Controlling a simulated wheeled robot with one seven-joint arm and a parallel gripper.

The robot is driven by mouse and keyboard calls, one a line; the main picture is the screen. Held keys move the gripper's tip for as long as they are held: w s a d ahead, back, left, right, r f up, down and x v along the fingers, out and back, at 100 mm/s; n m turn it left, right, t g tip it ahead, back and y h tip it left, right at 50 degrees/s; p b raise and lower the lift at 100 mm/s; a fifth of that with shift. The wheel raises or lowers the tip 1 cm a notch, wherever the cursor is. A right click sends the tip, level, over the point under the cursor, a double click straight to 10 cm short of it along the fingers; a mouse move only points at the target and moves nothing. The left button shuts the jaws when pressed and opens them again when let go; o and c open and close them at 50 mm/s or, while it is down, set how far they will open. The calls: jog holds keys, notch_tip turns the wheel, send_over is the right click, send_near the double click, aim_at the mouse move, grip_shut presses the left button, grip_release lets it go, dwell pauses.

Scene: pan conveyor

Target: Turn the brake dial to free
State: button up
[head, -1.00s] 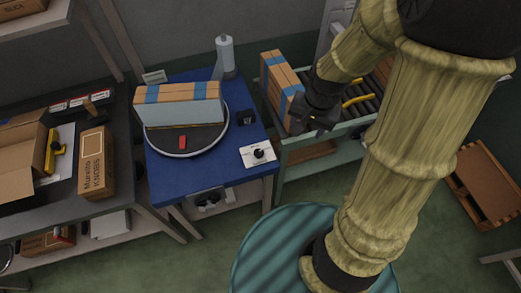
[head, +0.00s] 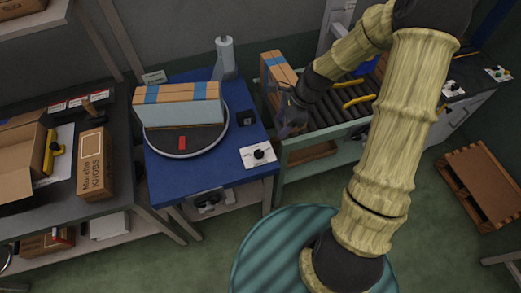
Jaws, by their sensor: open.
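A black dial (head: 258,154) sits on a white plate at the front right corner of the blue table (head: 225,180). The plate's markings are too small to read, so I cannot tell its setting. Two more white plates with controls, one with a dark knob (head: 453,87) and one with several small buttons (head: 498,73), are at the right; I cannot tell which control is named brake. My gripper (head: 286,125) is open, above and to the right of the dial on the blue table, by the near left end of the conveyor. It appears apart from the dial, and its fingertips are dark and hard to make out.
A round turntable (head: 215,143) on the blue table carries a large box (head: 180,107) with blue tape and a red marker (head: 182,143). A taped carton (head: 276,68) stands on the roller conveyor (head: 325,110), behind my gripper. A bottle (head: 225,55) stands at the back.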

aim_at(259, 153)
jog(key=p+x, duration=0.2)
jog(key=x, duration=1.3)
jog(key=shift+a+f, duration=0.25)
jog(key=shift+f, duration=0.1)
jog(key=shift+a+f, duration=0.15)
jog(key=shift+f, duration=0.5)
jog(key=shift+s, duration=0.1)
jog(key=shift+a, duration=0.1)
jog(key=c, duration=1)
